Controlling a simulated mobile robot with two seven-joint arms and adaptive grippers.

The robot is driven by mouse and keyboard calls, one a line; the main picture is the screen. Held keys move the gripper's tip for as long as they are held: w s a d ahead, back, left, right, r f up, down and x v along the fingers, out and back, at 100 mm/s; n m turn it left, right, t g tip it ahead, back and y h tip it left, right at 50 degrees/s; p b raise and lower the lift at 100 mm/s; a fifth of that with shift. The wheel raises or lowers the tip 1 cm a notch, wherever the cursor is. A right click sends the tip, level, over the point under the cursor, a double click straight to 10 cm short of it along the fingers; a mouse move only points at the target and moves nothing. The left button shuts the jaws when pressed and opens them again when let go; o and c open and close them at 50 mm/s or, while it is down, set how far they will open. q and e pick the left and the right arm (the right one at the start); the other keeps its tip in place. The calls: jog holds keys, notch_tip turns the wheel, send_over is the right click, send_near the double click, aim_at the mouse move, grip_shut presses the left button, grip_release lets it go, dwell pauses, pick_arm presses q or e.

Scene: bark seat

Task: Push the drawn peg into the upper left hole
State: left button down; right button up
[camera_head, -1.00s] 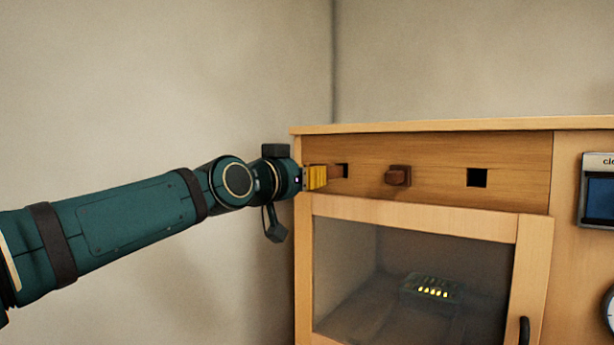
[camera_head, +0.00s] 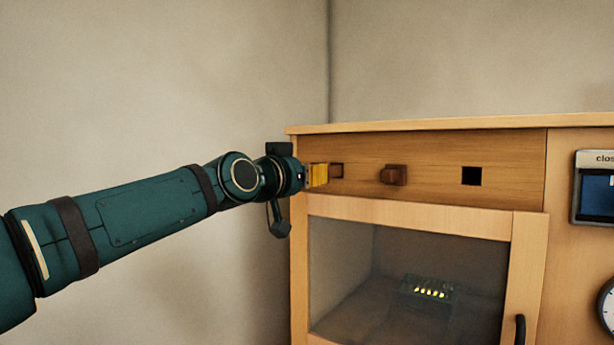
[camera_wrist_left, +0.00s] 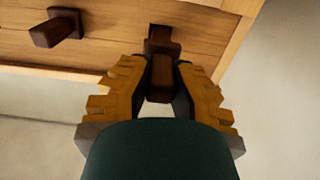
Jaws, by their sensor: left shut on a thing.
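The dark wooden peg (camera_head: 336,171) is at the upper left hole in the cabinet's top panel, its far end seemingly inside the hole. My left gripper (camera_head: 319,175), with yellow fingers, is shut on its near end, close to the panel. In the left wrist view the peg (camera_wrist_left: 161,78) stands between the two yellow fingers (camera_wrist_left: 160,72), pointing at the square hole (camera_wrist_left: 163,40). How deep it sits is hard to tell. My right gripper is not in view.
A second peg (camera_head: 394,175) sticks out of the middle of the panel. An empty square hole (camera_head: 471,176) is to its right. Below is a glass door (camera_head: 400,270) with a dark handle (camera_head: 520,328). A small display (camera_head: 598,190) is at the right. A wall stands at the left.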

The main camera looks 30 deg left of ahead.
pick_arm(q)
jog(key=shift+w, duration=0.5)
jog(key=shift+w+b, duration=0.3)
jog(key=shift+b, duration=0.3)
dwell(1.1)
jog(key=shift+w+d+b, duration=0.15)
jog(key=shift+w+b, duration=0.35)
jog(key=shift+w, duration=0.6)
jog(key=shift+w+d+b, duration=0.1)
jog(key=shift+w+b, duration=0.4)
jog(key=shift+w, duration=0.6)
jog(key=c, duration=1)
grip_release()
jog(key=shift+o, duration=0.2)
jog(key=s, duration=1.2)
jog(key=shift+a, duration=0.45)
